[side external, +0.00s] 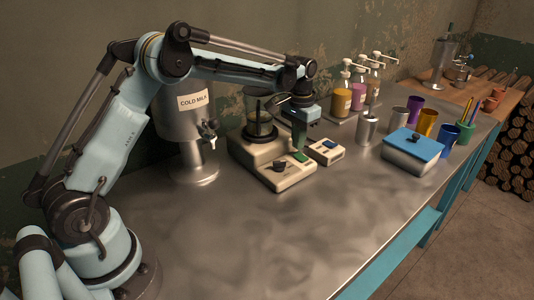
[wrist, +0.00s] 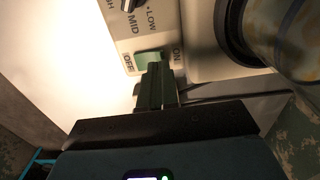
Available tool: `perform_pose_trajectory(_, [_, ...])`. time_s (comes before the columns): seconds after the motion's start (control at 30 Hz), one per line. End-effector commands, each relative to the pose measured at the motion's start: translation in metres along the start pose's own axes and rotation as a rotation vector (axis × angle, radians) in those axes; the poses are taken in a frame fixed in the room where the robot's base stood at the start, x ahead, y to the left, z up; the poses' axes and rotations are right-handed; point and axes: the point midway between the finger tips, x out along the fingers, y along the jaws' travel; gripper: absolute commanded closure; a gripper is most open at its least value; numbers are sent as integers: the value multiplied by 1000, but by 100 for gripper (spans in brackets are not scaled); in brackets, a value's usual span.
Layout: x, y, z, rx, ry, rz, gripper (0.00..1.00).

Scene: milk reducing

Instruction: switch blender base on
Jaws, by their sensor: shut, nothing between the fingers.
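The cream blender base (side external: 285,176) stands on the metal counter with a glass jar (side external: 259,115) on it. Its green switch (wrist: 147,56) lies between the OFF and ON labels in the wrist view; it also shows in the side view (side external: 299,156). A dark dial (wrist: 129,4) beside MID and LOW sits near it. My gripper (wrist: 157,66) is shut and empty, pointing down at the switch. Its fingertips cover part of the switch towards the ON label. I cannot tell whether they touch it. The switch's tilt is unclear.
A small cream device (side external: 326,151) stands close on the right of the base. The cold milk dispenser (side external: 185,125) is to the left. A metal cup (side external: 367,130) and a blue-lidded box (side external: 413,150) stand further right. The front counter is clear.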

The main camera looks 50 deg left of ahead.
Motion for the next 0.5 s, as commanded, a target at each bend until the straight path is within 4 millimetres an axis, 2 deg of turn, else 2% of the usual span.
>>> perform_pose_trajectory(0.5, [7, 0, 0, 0, 0, 0, 100])
